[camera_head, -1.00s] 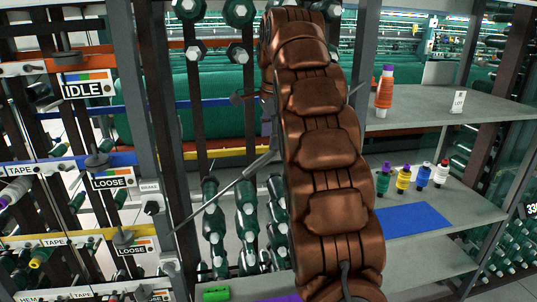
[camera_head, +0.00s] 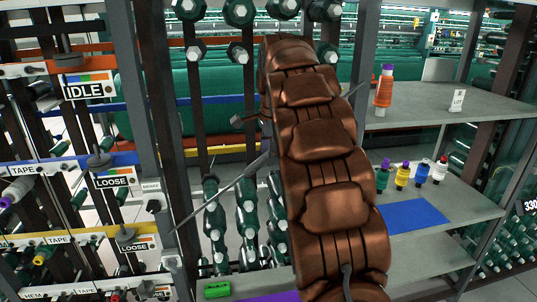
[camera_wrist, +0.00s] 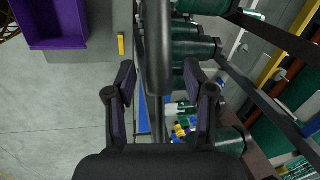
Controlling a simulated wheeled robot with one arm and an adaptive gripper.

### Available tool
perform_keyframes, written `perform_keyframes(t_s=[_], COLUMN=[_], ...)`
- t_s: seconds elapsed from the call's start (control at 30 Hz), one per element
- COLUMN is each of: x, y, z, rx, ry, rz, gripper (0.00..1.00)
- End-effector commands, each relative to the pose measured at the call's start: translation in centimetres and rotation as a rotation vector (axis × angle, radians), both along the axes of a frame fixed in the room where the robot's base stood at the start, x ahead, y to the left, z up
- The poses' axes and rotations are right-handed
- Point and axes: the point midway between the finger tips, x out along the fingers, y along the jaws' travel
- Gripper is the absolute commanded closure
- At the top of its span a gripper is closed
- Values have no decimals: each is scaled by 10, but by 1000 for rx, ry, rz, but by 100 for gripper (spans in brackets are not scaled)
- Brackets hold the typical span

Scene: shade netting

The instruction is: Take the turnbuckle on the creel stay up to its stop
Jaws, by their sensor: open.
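The creel stay (camera_head: 215,200) is a thin grey rod slanting up from lower left to upper right, passing behind my brown arm. The turnbuckle (camera_head: 257,165) looks like the thicker grey part of it, just left of my arm, and is partly hidden. In the wrist view a thick dark bar, seemingly the turnbuckle body (camera_wrist: 158,45), runs down the middle and narrows to a thin rod below. My gripper (camera_wrist: 161,82) is open, with one finger on each side of the bar and visible gaps. The stop cannot be made out.
At left is a rack with IDLE (camera_head: 84,87) and LOOSE (camera_head: 112,178) signs. At right, shelves hold an orange bobbin (camera_head: 384,90), several small bobbins and a blue mat (camera_head: 415,217). Green spools (camera_head: 248,215) stand behind the stay. A purple bin (camera_wrist: 55,25) shows in the wrist view.

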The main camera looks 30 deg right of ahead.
Motion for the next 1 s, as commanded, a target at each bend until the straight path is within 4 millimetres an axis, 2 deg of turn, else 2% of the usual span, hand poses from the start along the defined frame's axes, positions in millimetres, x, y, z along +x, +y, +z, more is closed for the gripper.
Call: perform_keyframes(t_s=[0.23, 0.63, 1.0], x=[2, 3, 2], y=[-1, -1, -1], z=[-13, -16, -17], rx=[1, 0, 0], ry=[2, 1, 1], rz=[-1, -1, -1], gripper=[47, 48, 86])
